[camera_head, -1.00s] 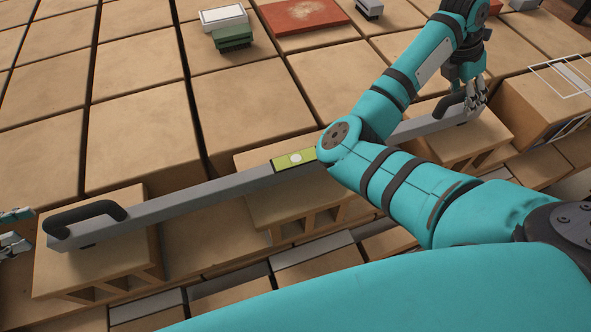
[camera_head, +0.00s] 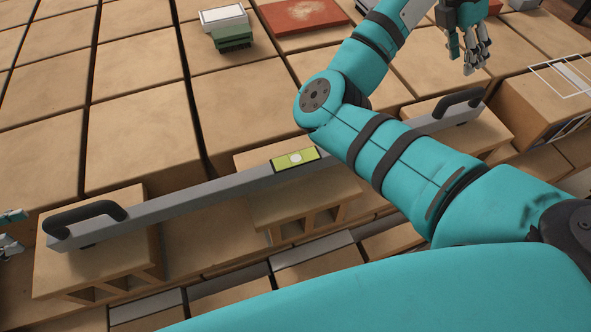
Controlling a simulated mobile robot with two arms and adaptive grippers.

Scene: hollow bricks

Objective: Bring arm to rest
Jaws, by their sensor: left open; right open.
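My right arm comes in from the lower right, and my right gripper (camera_head: 474,65) hangs open and empty at the upper right, above the brick surface. It is apart from the right black handle of the grey spirit level (camera_head: 210,194). The level lies across several hollow bricks (camera_head: 98,263), with a black handle at each end and a yellow-green vial (camera_head: 296,159) in the middle. My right arm hides part of the level's right half. My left gripper (camera_head: 10,247) shows only partly at the left edge, open and close to the level's left end.
A white wire-like outline (camera_head: 570,75) is at the right edge. The upper left brick surface is clear.

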